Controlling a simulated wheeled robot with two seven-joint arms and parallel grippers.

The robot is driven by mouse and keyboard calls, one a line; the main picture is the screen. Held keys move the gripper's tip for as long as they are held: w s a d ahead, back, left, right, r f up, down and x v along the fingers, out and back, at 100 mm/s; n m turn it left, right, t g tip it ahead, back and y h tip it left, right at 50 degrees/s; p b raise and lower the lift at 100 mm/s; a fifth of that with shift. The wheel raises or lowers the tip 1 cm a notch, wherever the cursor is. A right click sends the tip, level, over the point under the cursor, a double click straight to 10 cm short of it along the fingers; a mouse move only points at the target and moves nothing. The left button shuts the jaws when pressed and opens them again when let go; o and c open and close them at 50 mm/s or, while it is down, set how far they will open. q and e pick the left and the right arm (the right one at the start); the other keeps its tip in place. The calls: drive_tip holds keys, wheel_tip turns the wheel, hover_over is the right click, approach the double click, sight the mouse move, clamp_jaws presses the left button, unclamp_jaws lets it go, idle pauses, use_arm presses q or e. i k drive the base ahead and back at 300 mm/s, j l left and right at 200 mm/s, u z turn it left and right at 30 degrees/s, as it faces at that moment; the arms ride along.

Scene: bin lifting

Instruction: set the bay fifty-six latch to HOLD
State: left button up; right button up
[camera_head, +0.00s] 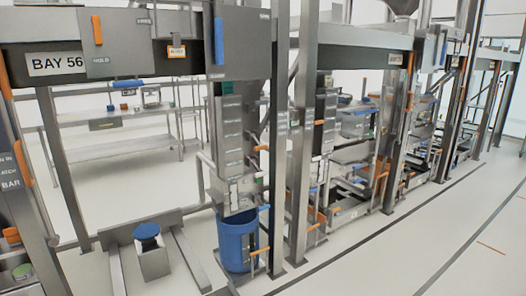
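Neither of my grippers shows in this view.
A post with an orange handle (22,163) is at the left.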

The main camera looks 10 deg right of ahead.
sight(259, 147)
drive_tip(key=l+z, duration=0.1)
drive_tip(key=z, duration=0.65)
drive_tip(key=i+l+z, duration=0.3)
drive_tip(key=l, duration=0.3)
drive_tip(key=i+l+z, duration=0.3)
drive_tip(key=l, duration=0.25)
drive_tip(key=i+l+z, duration=0.3)
drive_tip(key=i+l+u, duration=0.25)
drive_tip(key=i, duration=0.3)
drive_tip(key=i+l+u, duration=0.25)
drive_tip(key=i, duration=0.3)
drive_tip(key=i+l+u, duration=0.25)
drive_tip(key=i, duration=0.25)
drive_tip(key=i+u, duration=0.25)
drive_tip(key=u, duration=0.25)
drive_tip(key=i+u, duration=0.25)
drive_tip(key=u, duration=0.2)
drive_tip(key=i+u, duration=0.2)
drive_tip(key=u, duration=0.3)
drive_tip(key=i+l+u, duration=0.2)
drive_tip(key=u, duration=0.25)
